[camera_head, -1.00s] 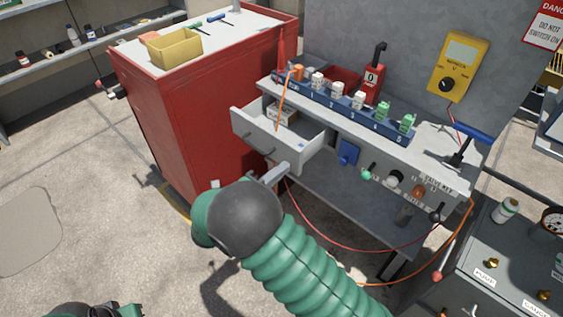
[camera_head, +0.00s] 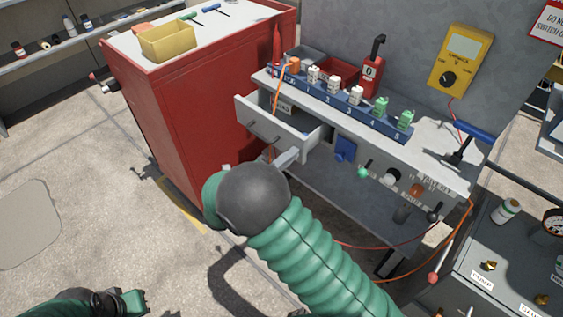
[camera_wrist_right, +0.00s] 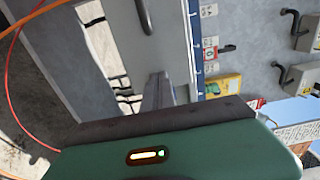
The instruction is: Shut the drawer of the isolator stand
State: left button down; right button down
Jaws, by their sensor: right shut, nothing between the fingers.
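The isolator stand (camera_head: 432,128) is a grey bench with a rack of numbered switches on top. Its drawer (camera_head: 290,137) is partly open, sticking out at the stand's left end.
A red cabinet (camera_head: 190,110) with a yellow bin (camera_head: 168,42) stands close to the drawer's left. An orange cord (camera_head: 276,98) hangs in front of the drawer. A grey pump unit (camera_head: 510,250) is at the right. The floor at left is clear.

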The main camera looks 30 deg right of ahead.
aim_at(316, 132)
jog(key=b+x, duration=0.1)
jog(key=x, duration=0.9)
jog(key=shift+w+d+f, duration=0.1)
jog(key=shift+w+d, duration=0.05)
jog(key=shift+d, duration=0.2)
jog(key=shift+w+d, duration=0.1)
jog(key=shift+d, duration=0.15)
jog(key=shift+r, duration=0.3)
jog(key=shift+d, duration=0.1)
